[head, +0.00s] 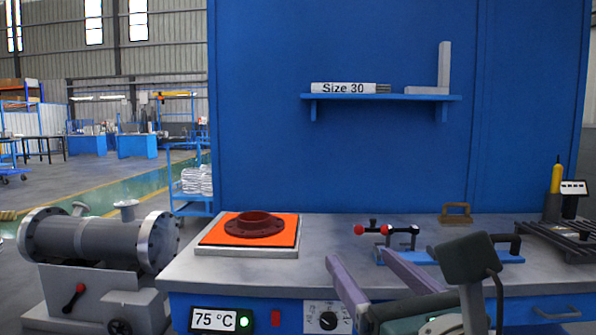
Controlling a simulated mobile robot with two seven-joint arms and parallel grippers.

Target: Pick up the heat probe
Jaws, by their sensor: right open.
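What looks like the heat probe (556,177), with an upright yellow handle and a thin dark tip, stands in a dark holder at the right end of the workbench. A small white display (574,187) is right beside it; I cannot tell whether it is part of the probe. My right gripper (362,259) is open, its two pale purple fingers apart over the front of the bench. It is well to the left of the probe and nearer to me, with nothing visible between the fingers. My left gripper is out of view.
A dark red flange (254,224) sits on an orange plate (212,240) at the bench's left. A flanged metal shell (95,238) is at far left.

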